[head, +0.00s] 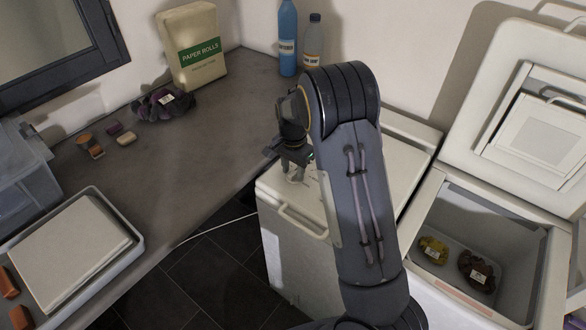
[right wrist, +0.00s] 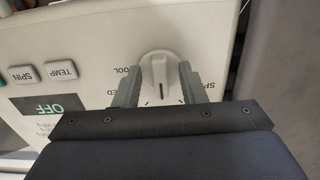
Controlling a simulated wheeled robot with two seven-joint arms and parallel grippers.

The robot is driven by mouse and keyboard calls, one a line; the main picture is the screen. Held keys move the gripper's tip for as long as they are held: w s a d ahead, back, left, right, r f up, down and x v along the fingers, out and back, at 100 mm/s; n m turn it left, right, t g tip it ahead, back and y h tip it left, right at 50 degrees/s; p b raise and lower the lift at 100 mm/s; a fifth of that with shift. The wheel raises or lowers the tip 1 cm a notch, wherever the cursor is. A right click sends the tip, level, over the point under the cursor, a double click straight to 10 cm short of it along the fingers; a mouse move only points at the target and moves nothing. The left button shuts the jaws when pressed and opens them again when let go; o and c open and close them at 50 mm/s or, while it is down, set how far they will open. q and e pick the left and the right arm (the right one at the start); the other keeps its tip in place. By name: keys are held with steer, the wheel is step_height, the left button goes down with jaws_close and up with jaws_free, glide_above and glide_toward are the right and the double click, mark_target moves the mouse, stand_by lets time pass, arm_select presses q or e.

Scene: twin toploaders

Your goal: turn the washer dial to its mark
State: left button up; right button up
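The washer (head: 290,255) with a closed white lid stands in the middle of the head view, partly behind my right arm. Its dial (right wrist: 160,68) is a white knob with a dark pointer line, on the white control panel (right wrist: 95,85) in the right wrist view. My right gripper (right wrist: 161,72) has its fingers on both sides of the dial, and the knob fills the gap between them. It also shows from behind in the head view (head: 294,162). Panel words around the dial are partly covered by the fingers. My left gripper is not in view.
SPIN and TEMP buttons (right wrist: 61,70) and a display reading OFF (right wrist: 47,104) are beside the dial. An open toploader (head: 450,195) holding clothes stands at the right. The grey counter (head: 190,165) at the left carries a paper rolls pack (head: 190,45) and bottles (head: 288,40).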

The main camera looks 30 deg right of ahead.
mark_target(293, 173)
steer(key=shift+r, duration=0.1)
step_height(293, 173, up, 7)
steer(key=shift+r+b, duration=0.2)
steer(key=shift+b, duration=0.2)
steer(key=shift+r, duration=0.1)
steer(key=shift+s+r, duration=0.1)
steer(key=shift+s, duration=0.05)
steer(key=s+a+r+n+t+y, duration=0.2)
steer(key=s+a+r+n, duration=0.15)
steer(key=s, duration=0.45)
steer(key=s+a+r+n+t+y, duration=0.1)
steer(key=s+a+r+n+y, duration=0.15)
steer(key=s+r, duration=0.4)
steer(key=s+a+f+n+t, duration=0.1)
steer(key=s+a+n, duration=0.1)
steer(key=s, duration=0.5)
steer(key=s+a+f+n+t, duration=0.1)
steer(key=s+a+f+n, duration=0.1)
steer(key=s, duration=0.5)
steer(key=shift+a+f+n+t+h, duration=0.35)
steer(key=shift+a+n, duration=0.35)
steer(key=shift+n, duration=0.3)
